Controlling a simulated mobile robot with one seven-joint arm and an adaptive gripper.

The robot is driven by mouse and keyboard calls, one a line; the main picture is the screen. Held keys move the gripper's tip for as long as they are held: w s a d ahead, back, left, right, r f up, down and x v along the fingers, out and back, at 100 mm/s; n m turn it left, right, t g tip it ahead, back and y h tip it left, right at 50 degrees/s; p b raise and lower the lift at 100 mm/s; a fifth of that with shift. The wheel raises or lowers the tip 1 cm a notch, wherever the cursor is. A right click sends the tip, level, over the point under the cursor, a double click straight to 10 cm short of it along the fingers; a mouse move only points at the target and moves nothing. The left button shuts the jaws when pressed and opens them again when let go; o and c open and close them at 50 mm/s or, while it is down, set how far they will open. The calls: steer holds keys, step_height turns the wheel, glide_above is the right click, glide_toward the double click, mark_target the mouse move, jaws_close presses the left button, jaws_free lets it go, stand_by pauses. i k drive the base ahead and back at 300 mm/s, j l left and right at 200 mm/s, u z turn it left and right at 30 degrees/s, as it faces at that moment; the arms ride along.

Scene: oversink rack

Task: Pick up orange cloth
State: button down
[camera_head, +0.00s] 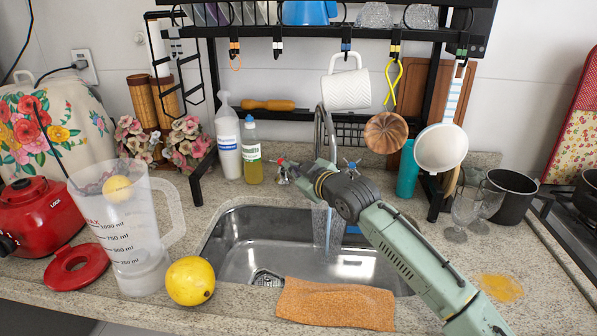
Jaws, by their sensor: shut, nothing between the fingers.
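The orange cloth (335,304) lies spread on the front counter rim. Its far edge borders the steel sink (250,240), and its near edge reaches toward the counter's front. My green arm comes in from the lower right and passes over the right side of the sink. My gripper (298,178) is at the arm's far end, near the faucet and beyond the basin. It is shut and empty, well apart from the cloth. Its fingertips are small and hard to make out against the taps.
A yellow lemon (190,281) and a clear measuring jug (130,235) stand left of the cloth. A black rack (330,33) with a hanging mug (346,88) spans the back. Glasses (470,208) and a dark pot (512,196) stand right. Orange powder (502,288) lies at the right.

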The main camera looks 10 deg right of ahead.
mark_target(301, 301)
steer(key=k+l, duration=0.3)
steer(key=k, duration=0.2)
steer(key=k+l, duration=0.25)
steer(key=k, duration=0.2)
